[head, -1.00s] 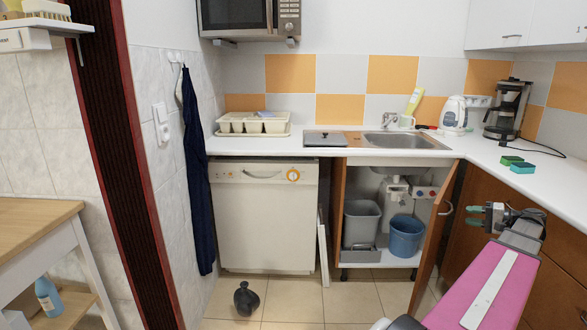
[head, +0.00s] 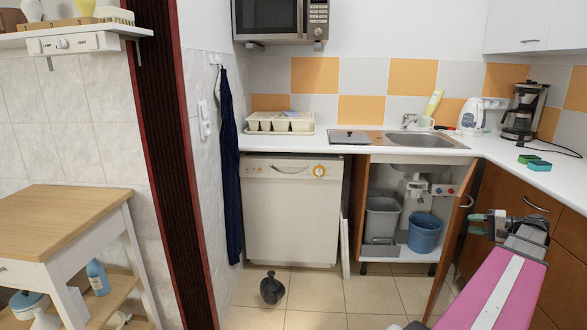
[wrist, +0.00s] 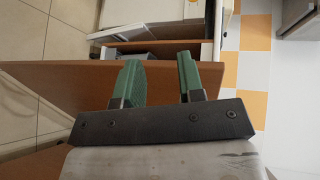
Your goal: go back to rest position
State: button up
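My gripper (head: 490,224) is in the lower right of the head view, at the end of my pink arm, in front of the brown lower cabinets. In the wrist view my gripper (wrist: 160,75) shows two green fingers apart with nothing between them. The open brown cabinet door (wrist: 60,80) lies beyond the fingers in the wrist view; I cannot tell whether they touch it. In the head view this door (head: 452,240) stands open to the left of my gripper.
The open sink cabinet holds a grey bin (head: 382,220) and a blue bucket (head: 424,233). A dark vase (head: 271,288) stands on the floor before the white dishwasher (head: 290,215). A wooden-topped table (head: 60,215) is at the left. Tiled floor (head: 315,295) is clear around the vase.

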jog(key=w+a+f+n+g+h, duration=0.15)
jog(key=a+f, duration=0.25)
jog(key=a, duration=0.4)
jog(key=w+a+f+g+h, duration=0.1)
jog(key=a+f+g, duration=0.2)
jog(key=a+f, duration=0.35)
jog(key=w+a+f+n+g+h, duration=0.1)
jog(key=w+a+f+g, duration=0.15)
jog(key=a, duration=0.65)
jog(key=s+a+f+n+g+h, duration=0.1)
jog(key=s+a+f+h, duration=0.3)
jog(key=a, duration=0.6)
jog(key=s+a+f+n+g+h, duration=0.1)
jog(key=s+a+f+n+h, duration=0.3)
jog(key=a, duration=0.7)
jog(key=shift+a+f, duration=0.25)
jog(key=shift+f, duration=0.6)
jog(key=shift+s+n, duration=0.1)
jog(key=shift+n, duration=0.15)
